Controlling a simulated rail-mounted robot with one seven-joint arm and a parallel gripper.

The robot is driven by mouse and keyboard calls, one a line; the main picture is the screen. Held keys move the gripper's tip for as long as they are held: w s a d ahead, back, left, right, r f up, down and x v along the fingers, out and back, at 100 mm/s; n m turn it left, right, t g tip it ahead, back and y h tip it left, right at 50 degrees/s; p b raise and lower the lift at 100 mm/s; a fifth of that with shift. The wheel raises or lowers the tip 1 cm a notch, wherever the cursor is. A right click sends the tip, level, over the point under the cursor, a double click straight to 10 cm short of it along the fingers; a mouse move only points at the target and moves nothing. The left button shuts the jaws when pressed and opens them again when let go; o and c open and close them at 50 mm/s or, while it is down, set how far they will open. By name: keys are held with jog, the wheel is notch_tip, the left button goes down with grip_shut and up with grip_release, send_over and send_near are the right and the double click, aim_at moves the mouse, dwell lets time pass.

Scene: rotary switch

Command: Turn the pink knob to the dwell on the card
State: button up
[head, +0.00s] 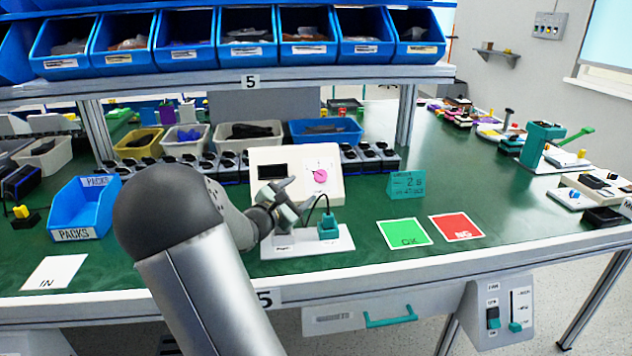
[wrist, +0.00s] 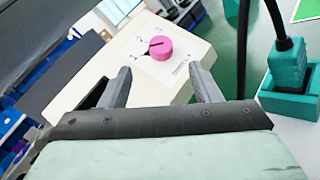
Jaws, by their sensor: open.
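The pink knob (head: 320,176) is on the sloped face of a cream box (head: 265,158) with a dark display. In the wrist view the knob (wrist: 160,49) has the numbers 1, 2 and 3 beside it and a dark pointer line; which mark it meets is hard to tell. The teal card (head: 407,186) stands right of the box and reads about "2 s"; its small print is unreadable. My gripper (wrist: 163,88) is open and empty, its fingers in front of the knob, one to each side in the picture and apart from it. In the head view it is left of the knob.
A white plate with a teal plug block (head: 328,228) and black cable stands in front of the box, close right of my gripper. Green OK (head: 404,232) and red NG (head: 457,227) mats lie to the right. A blue PACKS bin (head: 84,208) is left.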

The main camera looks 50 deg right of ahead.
aim_at(320, 176)
jog(key=d, duration=0.5)
jog(key=w+d, duration=0.1)
jog(key=d, duration=0.2)
jog(key=shift+d, duration=0.3)
jog(key=c, duration=1)
